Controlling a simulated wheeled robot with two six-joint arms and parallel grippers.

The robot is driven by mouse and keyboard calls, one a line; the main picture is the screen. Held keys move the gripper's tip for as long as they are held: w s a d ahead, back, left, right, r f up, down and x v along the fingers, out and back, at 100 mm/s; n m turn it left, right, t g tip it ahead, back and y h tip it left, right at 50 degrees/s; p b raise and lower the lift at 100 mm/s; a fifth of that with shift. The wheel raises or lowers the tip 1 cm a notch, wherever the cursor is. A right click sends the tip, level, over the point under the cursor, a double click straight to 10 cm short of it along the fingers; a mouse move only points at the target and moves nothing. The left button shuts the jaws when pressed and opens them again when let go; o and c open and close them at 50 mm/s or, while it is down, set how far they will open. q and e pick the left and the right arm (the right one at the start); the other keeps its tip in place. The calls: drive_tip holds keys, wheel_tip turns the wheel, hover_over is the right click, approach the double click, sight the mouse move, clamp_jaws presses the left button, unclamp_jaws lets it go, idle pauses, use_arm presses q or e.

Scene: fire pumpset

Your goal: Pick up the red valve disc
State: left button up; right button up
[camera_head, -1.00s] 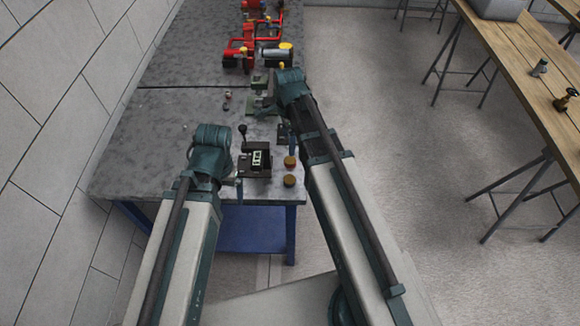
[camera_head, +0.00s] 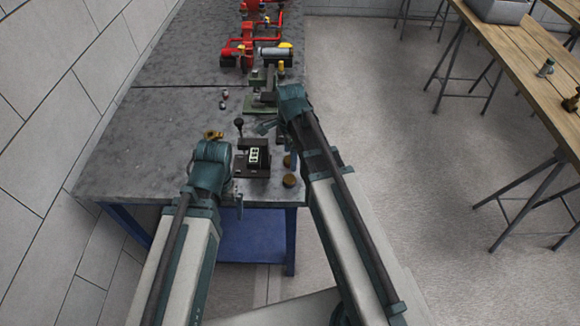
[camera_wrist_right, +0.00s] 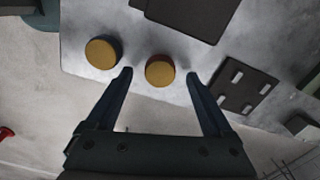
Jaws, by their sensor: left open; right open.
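I cannot pick out the red valve disc for certain. My right gripper (camera_head: 264,127) is over the bench's right side. In the right wrist view my right gripper (camera_wrist_right: 160,73) is open and empty; a round brass-topped piece (camera_wrist_right: 160,71) shows between its fingertips, apart from them. A second brass-topped piece (camera_wrist_right: 103,51) is left of it. My left gripper (camera_head: 238,190) is low by the bench's front edge, open, its jaws mostly hidden by its arm.
A dark block fixture (camera_head: 253,160) with a black-knobbed lever stands between my arms. A green fixture (camera_head: 262,92) and red pipework (camera_head: 246,50) stand farther back. A brass fitting (camera_head: 213,135) lies beyond my left wrist. The bench's left side (camera_head: 150,140) is clear.

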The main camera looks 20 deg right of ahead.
drive_tip(key=shift+f, duration=0.6)
drive_tip(key=shift+r, duration=0.1)
drive_tip(key=shift+c, duration=0.2)
clamp_jaws()
